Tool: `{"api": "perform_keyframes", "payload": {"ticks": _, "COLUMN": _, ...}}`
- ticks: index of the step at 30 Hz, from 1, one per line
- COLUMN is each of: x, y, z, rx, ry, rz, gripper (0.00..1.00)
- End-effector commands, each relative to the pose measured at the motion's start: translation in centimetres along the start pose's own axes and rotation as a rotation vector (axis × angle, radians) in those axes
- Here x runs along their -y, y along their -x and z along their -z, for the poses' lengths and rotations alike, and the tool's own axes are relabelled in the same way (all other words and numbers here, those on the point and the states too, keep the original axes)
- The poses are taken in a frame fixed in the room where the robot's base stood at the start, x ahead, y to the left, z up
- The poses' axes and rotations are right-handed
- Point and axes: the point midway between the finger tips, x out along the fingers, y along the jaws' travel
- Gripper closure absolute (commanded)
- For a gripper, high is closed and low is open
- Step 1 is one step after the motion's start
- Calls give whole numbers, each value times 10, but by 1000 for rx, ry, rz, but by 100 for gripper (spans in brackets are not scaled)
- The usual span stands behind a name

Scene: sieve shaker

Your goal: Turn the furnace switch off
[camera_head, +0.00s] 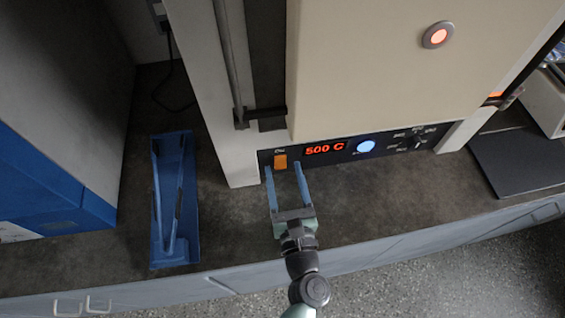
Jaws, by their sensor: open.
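The furnace (380,60) is a large cream and white box on the dark bench. Its black control panel (345,151) runs along the lower front edge. An orange, lit-looking switch (281,161) sits at the panel's left end. Whether the fingertips touch the panel I cannot tell.
A blue stand (174,200) lies on the bench to the left, near a blue and white machine (55,180). A dark flat plate (515,160) is on the right. The bench (380,200) around my gripper is clear.

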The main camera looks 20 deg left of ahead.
Motion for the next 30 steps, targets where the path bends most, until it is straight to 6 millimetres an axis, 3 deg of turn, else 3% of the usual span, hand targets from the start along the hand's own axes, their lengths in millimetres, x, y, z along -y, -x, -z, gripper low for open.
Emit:
{"api": "perform_keyframes", "payload": {"ticks": 6, "x": 0, "y": -21, "z": 0, "rx": 1, "ry": 1, "rz": -1, "gripper": 38}}
{"api": "perform_keyframes", "payload": {"ticks": 16, "x": 0, "y": -23, "z": 0, "rx": 0, "ry": 0, "rz": 0, "gripper": 39}}
{"api": "perform_keyframes", "payload": {"ticks": 26, "x": 0, "y": -23, "z": 0, "rx": 0, "ry": 0, "rz": 0, "gripper": 99}}
{"api": "perform_keyframes", "payload": {"ticks": 30, "x": 0, "y": -23, "z": 0, "rx": 0, "ry": 0, "rz": 0, "gripper": 100}}
